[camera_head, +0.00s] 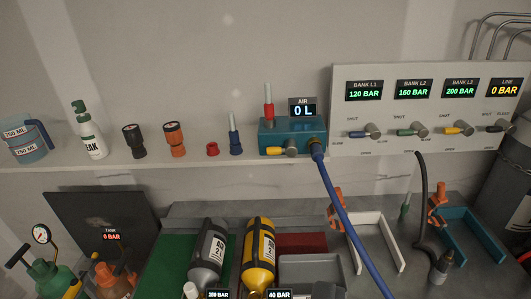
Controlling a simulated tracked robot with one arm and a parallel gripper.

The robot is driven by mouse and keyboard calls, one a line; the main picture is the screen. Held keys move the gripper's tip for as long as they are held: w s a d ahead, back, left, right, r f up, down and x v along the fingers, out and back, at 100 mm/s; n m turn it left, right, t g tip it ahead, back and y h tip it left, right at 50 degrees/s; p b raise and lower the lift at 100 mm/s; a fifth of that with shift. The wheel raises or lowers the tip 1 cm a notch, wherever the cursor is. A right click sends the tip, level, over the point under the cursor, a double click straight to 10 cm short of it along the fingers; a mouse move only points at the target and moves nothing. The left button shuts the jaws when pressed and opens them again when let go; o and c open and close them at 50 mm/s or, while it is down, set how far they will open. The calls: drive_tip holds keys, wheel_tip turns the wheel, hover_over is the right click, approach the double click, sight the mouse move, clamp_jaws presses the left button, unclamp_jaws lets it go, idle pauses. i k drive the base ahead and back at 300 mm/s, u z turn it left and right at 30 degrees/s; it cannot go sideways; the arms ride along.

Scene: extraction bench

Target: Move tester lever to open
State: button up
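A teal box (307,138) with an "AIR" display (302,109) reading 0 L stands on the shelf right of centre. It looks like the tester. A yellow lever (275,151) on its front points left from a grey valve body (290,147).
A panel (343,112) with several bank displays and coloured levers is to the right. A blue fitting (235,136), red cap (212,149), torches and bottle (88,135) line the shelf leftward.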

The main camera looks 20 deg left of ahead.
sight(290, 148)
drive_tip(key=u, duration=0.05)
drive_tip(key=i, duration=1)
drive_tip(key=z, duration=0.1)
